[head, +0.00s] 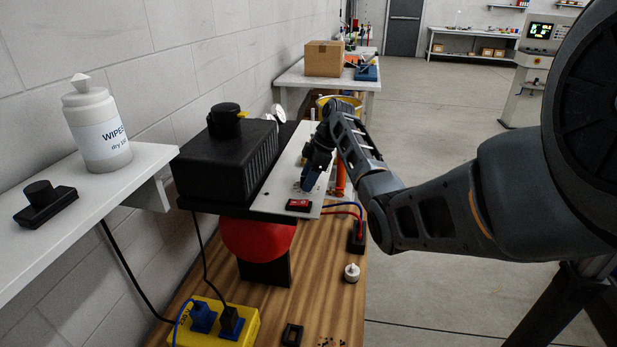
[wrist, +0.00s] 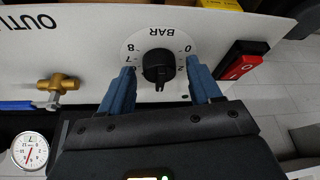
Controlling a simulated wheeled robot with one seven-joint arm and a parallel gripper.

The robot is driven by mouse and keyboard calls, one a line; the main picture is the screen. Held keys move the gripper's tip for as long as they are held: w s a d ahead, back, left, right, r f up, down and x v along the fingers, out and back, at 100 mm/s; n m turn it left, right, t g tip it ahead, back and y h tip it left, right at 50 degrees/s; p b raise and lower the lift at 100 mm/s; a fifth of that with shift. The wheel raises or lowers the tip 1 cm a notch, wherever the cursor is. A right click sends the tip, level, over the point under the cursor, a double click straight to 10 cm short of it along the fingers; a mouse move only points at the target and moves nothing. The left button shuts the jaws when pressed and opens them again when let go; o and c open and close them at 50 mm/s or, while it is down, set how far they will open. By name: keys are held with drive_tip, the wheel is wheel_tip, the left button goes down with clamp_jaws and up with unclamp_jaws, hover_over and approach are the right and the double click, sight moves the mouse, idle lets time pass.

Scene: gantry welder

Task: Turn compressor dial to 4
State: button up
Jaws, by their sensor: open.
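The compressor dial (wrist: 158,66) is a black round knob on a white panel (wrist: 90,45), with a BAR scale around it that appears upside down in the wrist view. A narrow tab on the knob points down in this view. My gripper (wrist: 160,72) is open, with one blue finger on each side of the knob and gaps visible between. In the head view my gripper (head: 313,176) is at the panel (head: 268,196) and hides the dial. The compressor has a black housing (head: 222,165) and red tank (head: 258,238).
A red switch (wrist: 240,67) sits right of the dial in the wrist view. A brass valve (wrist: 58,84) and a gauge (wrist: 30,150) are to the left. A wooden bench (head: 325,290) holds a yellow power box (head: 245,322) and a small white knob (head: 351,273).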

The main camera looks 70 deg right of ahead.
drive_tip(key=v, duration=0.7)
drive_tip(key=shift+r+b, duration=0.4)
drive_tip(key=shift+b, duration=0.05)
drive_tip(key=shift+s, duration=0.15)
